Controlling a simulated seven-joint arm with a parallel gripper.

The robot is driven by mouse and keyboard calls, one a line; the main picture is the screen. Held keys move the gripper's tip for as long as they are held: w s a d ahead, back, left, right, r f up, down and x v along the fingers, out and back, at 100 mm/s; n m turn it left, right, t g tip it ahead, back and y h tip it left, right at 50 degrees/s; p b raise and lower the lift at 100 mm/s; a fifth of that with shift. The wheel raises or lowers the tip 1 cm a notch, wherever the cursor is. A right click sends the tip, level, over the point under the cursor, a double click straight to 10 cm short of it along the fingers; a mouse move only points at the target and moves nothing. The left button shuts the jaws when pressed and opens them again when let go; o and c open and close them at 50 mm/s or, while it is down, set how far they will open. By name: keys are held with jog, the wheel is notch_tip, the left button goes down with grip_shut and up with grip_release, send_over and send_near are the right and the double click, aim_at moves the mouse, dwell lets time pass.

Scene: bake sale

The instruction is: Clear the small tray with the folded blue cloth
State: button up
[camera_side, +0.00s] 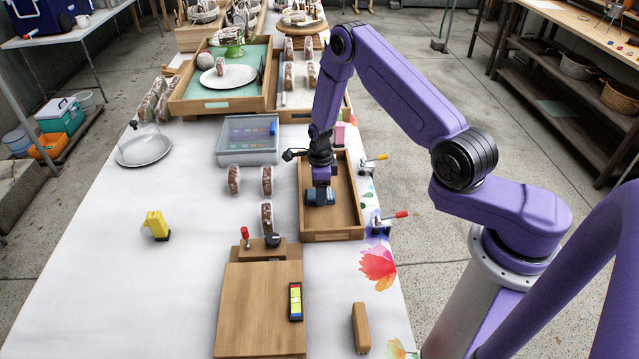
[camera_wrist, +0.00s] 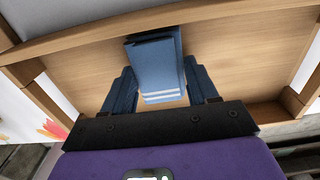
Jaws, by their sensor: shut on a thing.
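The small wooden tray (camera_side: 346,214) lies on the white tablecloth near the table's right edge. It also shows in the wrist view (camera_wrist: 225,60), where its bare floor and rims are seen around my gripper. My gripper (camera_side: 320,197) reaches down into the tray. In the wrist view it is shut on the folded blue cloth (camera_wrist: 155,65), with a dark finger on each side of it. The cloth has white stripes near its lower edge. I cannot tell whether the cloth touches the tray floor. In the side view the cloth cannot be told apart from the fingers.
Clamps with an orange (camera_side: 375,158) and a red handle (camera_side: 393,218) stand at the tray's right side. A clear lidded box (camera_side: 247,150) and wrapped brownies (camera_side: 234,180) stand to its left. A wooden board (camera_side: 250,310) lies in front. The left part of the table is mostly free.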

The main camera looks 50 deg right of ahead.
aim_at(323, 220)
jog(key=shift+s+a, duration=3)
jog(key=shift+s, duration=0.05)
jog(key=shift+w+d, duration=7.15)
jog(key=shift+d, duration=0.05)
notch_tip(323, 220, up, 8)
jog(key=shift+a+r, duration=0.15)
